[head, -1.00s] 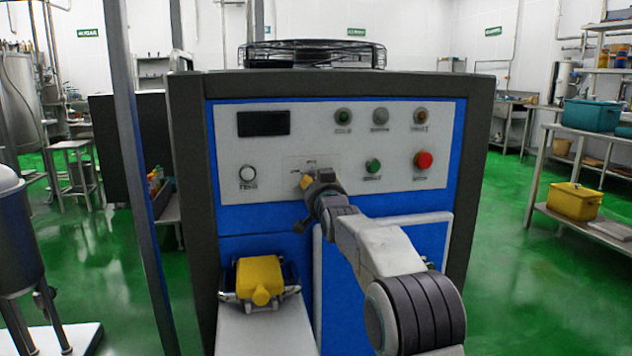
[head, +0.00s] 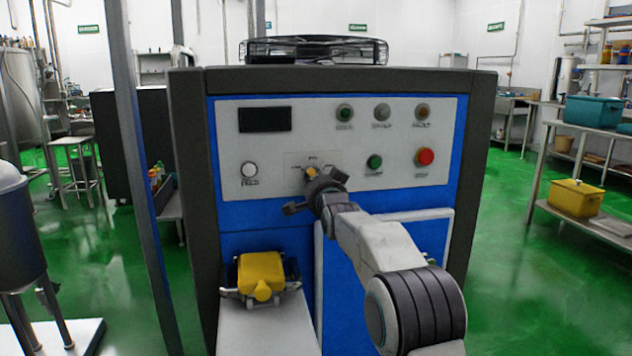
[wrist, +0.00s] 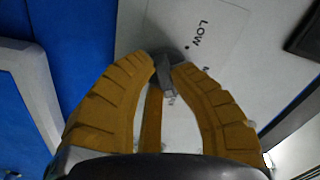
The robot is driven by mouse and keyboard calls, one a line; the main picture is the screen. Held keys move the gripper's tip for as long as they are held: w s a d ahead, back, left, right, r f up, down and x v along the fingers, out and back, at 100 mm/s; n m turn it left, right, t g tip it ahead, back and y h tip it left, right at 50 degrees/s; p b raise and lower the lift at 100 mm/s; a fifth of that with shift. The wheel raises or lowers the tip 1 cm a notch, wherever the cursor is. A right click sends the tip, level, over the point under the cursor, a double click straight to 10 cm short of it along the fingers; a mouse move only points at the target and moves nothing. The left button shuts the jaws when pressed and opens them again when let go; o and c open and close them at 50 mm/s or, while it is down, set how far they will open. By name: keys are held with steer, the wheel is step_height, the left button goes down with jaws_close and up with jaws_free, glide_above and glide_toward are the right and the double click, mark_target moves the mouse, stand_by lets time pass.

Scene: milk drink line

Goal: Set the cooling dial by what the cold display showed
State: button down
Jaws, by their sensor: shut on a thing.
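The cooling dial is a dark round knob with a grey bar handle (wrist: 166,76) on the white panel of the blue cabinet. In the wrist view my gripper (wrist: 168,68) has its yellow ribbed fingers closed around the bar handle. The word LOW and a dot stand on the panel beside the dial; the other marks are partly covered by a finger. In the head view my gripper (head: 312,172) is at the dial and hides most of it. The display (head: 264,119) at the panel's upper left is dark, with no readable figure.
Three lamps sit along the panel's top right, one of them green (head: 345,112). A green button (head: 374,162) and a red button (head: 424,157) are right of my gripper. A white button (head: 249,170) is on the left. A yellow-topped device (head: 261,277) stands below.

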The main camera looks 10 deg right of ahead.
stand_by(0.3)
steer(key=c, duration=1.1)
jaws_free()
steer(key=s, duration=1.2)
steer(key=shift+r, duration=0.1)
steer(key=s+r+n+g+p, duration=0.4)
steer(key=s+r+g+p, duration=0.1)
steer(key=s+p, duration=0.7)
steer(key=s+r+n+g+p, duration=0.4)
steer(key=s+r+p, duration=0.1)
steer(key=s+p, duration=0.8)
steer(key=s+r+n+g+p, duration=0.4)
steer(key=s+p, duration=0.9)
steer(key=s, duration=0.4)
steer(key=shift+r+g, duration=0.75)
steer(key=shift+g, duration=0.05)
